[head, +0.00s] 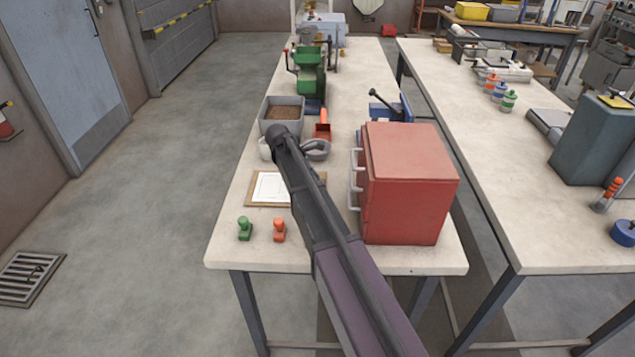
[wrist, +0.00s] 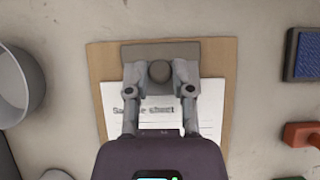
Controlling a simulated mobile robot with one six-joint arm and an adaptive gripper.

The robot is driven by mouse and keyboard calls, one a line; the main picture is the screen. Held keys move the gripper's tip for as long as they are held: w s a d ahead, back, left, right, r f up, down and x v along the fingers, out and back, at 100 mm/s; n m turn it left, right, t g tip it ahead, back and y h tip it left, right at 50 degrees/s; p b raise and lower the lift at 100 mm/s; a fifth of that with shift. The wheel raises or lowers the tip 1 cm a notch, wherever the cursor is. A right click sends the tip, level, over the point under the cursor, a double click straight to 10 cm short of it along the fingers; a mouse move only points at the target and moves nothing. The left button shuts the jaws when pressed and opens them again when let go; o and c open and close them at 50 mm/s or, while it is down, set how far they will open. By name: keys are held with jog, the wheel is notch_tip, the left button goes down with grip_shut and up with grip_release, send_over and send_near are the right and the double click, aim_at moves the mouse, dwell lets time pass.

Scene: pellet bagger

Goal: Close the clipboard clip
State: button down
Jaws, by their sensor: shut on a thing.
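The brown clipboard (head: 257,203) lies flat on the near bench, with a white printed sheet (head: 268,187) on it. In the wrist view the clipboard (wrist: 96,62) also shows, with the sheet (wrist: 209,120) under my gripper. A grey clip plate (wrist: 190,49) with a round knob (wrist: 160,70) sits at the board's upper end. My gripper (wrist: 160,76) is over the clip, its two fingers shut on the knob from either side. Whether the clip presses on the sheet cannot be told. In the head view my arm hides the gripper and the clip.
A red cabinet (head: 410,195) with handles stands right of my arm. Green (head: 244,230) and orange (head: 279,231) stamps stand near the bench's front edge. In the wrist view, a grey bowl (wrist: 36,85) is left and a blue ink pad (wrist: 307,54) right.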

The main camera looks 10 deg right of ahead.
jog(key=h+b, duration=0.1)
jog(key=b, duration=0.1)
jog(key=a+f+g+h+b, duration=0.1)
jog(key=h+b, duration=0.1)
jog(key=b, duration=0.1)
jog(key=h+b, duration=0.2)
jog(key=shift+w+a+f+g, duration=0.15)
jog(key=shift+a+f+g, duration=0.15)
jog(key=shift+f, duration=0.1)
jog(key=shift+a+h+b, duration=0.1)
jog(key=shift+h+b, duration=0.5)
jog(key=shift+b, duration=0.3)
jog(key=shift+r, duration=0.1)
jog(key=c, duration=0.5)
grip_release()
jog(key=shift+w, duration=0.1)
jog(key=shift+r+p, duration=0.3)
jog(key=shift+p, duration=0.45)
